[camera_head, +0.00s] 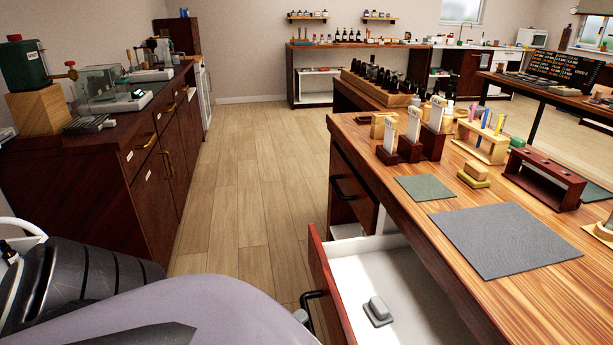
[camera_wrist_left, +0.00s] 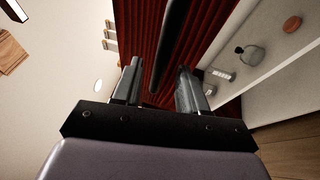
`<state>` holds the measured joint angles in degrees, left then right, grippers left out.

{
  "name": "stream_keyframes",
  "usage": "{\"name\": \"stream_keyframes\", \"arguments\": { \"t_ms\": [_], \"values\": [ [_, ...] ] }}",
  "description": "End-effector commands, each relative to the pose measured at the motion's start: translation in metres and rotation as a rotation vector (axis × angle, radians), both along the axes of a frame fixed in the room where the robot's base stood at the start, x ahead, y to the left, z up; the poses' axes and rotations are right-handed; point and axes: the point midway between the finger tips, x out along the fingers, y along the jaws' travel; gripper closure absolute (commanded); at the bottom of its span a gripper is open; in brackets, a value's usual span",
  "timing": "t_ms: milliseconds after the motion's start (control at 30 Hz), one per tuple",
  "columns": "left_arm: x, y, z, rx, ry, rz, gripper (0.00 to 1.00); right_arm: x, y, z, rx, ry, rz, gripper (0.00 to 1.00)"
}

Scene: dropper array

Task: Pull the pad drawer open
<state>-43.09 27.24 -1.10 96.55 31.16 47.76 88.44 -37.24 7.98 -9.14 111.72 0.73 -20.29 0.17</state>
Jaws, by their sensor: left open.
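The pad drawer (camera_head: 318,278) stands pulled out from the wooden bench at the lower middle of the head view. Its front is dark red and its inside is white. A small grey block-like pad (camera_head: 378,311) lies on the drawer floor. The drawer's black bar handle (camera_head: 316,296) also shows in the left wrist view (camera_wrist_left: 170,42). My left gripper (camera_head: 302,317) is at the handle, mostly hidden by my arm in the head view. In the left wrist view its fingers (camera_wrist_left: 158,82) are apart, with the handle bar between them. My right gripper is not in view.
The bench top (camera_head: 405,217) holds a grey mat (camera_head: 506,239), a green mat (camera_head: 425,188), racks and bottles. A closed drawer with a black handle (camera_head: 341,188) is farther along. A dark cabinet (camera_head: 130,190) stands left. The wooden floor (camera_head: 240,190) between is clear.

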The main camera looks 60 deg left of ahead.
Motion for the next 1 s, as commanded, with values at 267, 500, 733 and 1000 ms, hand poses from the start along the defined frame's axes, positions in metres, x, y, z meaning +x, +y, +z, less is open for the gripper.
{"name": "stream_keyframes", "arguments": {
  "t_ms": [267,500,733,1000],
  "values": [
    [-0.037,0.000,-0.007,0.001,0.001,-0.001,0.58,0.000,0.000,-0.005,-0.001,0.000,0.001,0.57],
    [-0.043,0.000,-0.008,0.001,0.000,-0.001,0.58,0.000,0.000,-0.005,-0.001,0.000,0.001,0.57],
    [-0.043,0.000,-0.007,0.001,0.000,0.000,0.58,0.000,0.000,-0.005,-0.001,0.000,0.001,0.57],
    [-0.043,0.000,-0.007,0.001,0.000,0.000,0.58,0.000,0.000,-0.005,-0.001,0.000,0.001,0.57]
  ]
}}
